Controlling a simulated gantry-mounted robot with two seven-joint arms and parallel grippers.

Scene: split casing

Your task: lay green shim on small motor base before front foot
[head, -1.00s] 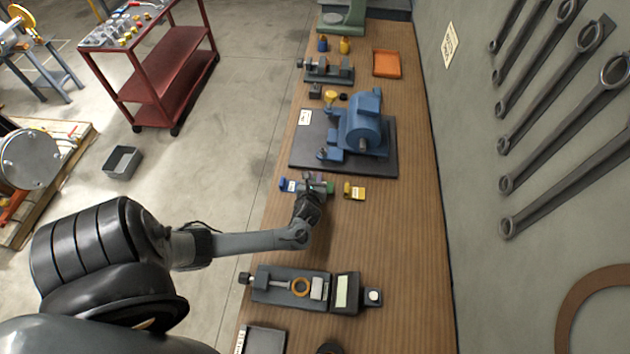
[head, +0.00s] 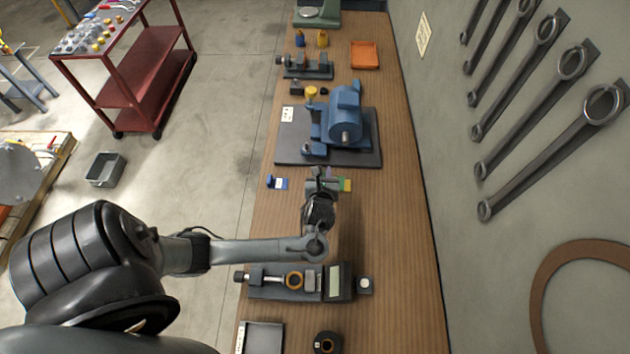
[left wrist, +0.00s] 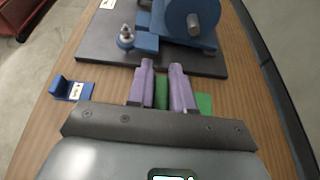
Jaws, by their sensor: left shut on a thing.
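My left gripper (head: 318,176) is over the bench, just in front of the dark motor base plate (head: 365,158). In the left wrist view its two purple fingers (left wrist: 162,88) are shut on the green shim (left wrist: 161,92), a green strip between them. More green (left wrist: 204,103) shows right of the fingers; I cannot tell whether it is the same piece. The blue motor (head: 346,125) stands on the plate. A blue foot with a bolt (left wrist: 126,40) is at its near left. My right gripper is out of view.
A blue labelled block (head: 278,183) lies left of the gripper. A yellow and green block (head: 345,184) is partly hidden right of it. A vise-like gauge fixture (head: 300,282) lies nearer.

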